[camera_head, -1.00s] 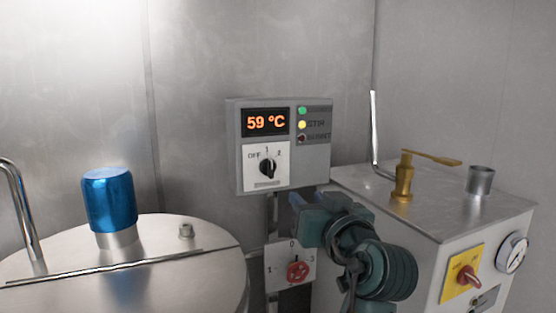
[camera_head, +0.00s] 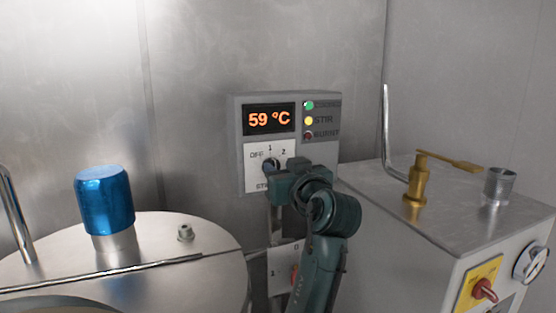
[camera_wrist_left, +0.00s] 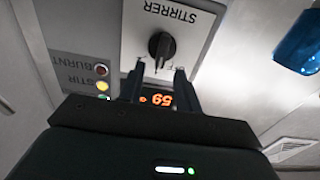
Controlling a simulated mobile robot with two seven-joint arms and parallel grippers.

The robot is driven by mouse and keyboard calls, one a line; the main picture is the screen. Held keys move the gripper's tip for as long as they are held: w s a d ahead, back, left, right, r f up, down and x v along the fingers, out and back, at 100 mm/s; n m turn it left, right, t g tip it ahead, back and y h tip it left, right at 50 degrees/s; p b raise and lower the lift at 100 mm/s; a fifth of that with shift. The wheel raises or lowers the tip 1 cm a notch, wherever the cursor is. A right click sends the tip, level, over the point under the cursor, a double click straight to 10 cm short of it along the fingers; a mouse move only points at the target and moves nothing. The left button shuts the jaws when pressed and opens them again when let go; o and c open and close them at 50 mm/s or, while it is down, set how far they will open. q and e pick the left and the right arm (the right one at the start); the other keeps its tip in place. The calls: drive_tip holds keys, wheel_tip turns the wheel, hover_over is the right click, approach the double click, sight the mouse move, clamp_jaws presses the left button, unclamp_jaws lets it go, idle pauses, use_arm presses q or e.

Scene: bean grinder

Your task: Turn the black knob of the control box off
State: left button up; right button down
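The grey control box (camera_head: 240,150) is on the wall, with a display reading 59 °C. Its black knob (camera_head: 270,164) is on a white plate marked OFF, 1 and 2. My left gripper is in front of it and partly hides it in the head view. In the left wrist view, inverted, the black knob (camera_wrist_left: 161,46) lies just past the tips of my open left gripper (camera_wrist_left: 158,74). No grip shows. The knob's pointer seems to be towards 1. My right gripper is out of view.
A steel drum lid with a blue cap (camera_head: 105,200) is at left. A grey machine with a brass valve (camera_head: 418,180) and a gauge (camera_head: 531,262) is at right. A lower box with a red knob (camera_head: 294,274) is partly behind my arm.

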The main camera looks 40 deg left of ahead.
use_arm(q)
drive_tip(key=shift+x, duration=1.3)
drive_tip(key=shift+c, duration=0.4)
clamp_jaws()
